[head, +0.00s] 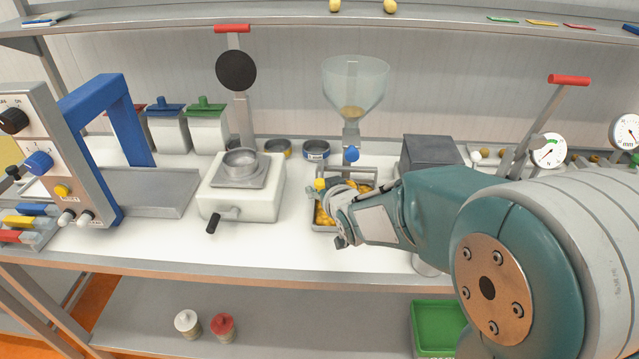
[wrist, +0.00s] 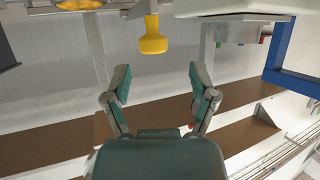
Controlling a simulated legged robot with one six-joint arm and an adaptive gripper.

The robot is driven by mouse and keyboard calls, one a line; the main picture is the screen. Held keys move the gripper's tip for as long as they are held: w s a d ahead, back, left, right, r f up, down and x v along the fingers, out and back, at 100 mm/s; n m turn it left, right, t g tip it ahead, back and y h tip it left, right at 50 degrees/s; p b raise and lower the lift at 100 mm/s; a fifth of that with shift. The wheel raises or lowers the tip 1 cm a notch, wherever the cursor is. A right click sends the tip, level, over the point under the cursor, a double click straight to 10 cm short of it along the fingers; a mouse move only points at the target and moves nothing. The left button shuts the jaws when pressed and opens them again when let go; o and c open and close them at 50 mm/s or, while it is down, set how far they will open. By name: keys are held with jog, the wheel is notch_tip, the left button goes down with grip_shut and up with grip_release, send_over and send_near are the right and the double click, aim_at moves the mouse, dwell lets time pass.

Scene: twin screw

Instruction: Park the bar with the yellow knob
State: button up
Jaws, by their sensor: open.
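The yellow knob (wrist: 153,40) shows in the upper middle of the wrist view, on a short pale stem that runs out of the top edge. The rest of its bar cannot be made out. My gripper (wrist: 160,78) is open, its two fingers spread to either side below the knob, with nothing between them. In the head view a small yellow knob (head: 319,184) shows just left of my gripper (head: 337,207), by the stand under the glass hopper (head: 354,84). My wrist hides part of that stand.
A tray of yellow pieces (head: 321,219) lies beneath my gripper. A white unit with a crank (head: 238,203) stands to the left, and a blue-framed panel (head: 107,95) farther left. A grey box (head: 430,150) is behind my arm. The bench front is mostly clear.

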jog(key=v, duration=0.6)
jog(key=shift+s, duration=0.35)
jog(key=shift+a, duration=0.2)
jog(key=shift+r, duration=0.1)
jog(key=s+d+r+m+g+h, duration=0.2)
jog(key=s+d+r+h, duration=0.15)
jog(key=s+d, duration=0.5)
jog(key=s+d+m+g, duration=0.1)
jog(key=s+d+g, duration=0.1)
jog(key=s, duration=0.6)
jog(key=s+d+m+g+h, duration=0.1)
jog(key=s+d+g, duration=0.2)
jog(key=s, duration=0.4)
jog(key=shift+s+d, duration=0.15)
jog(key=shift+s, duration=0.2)
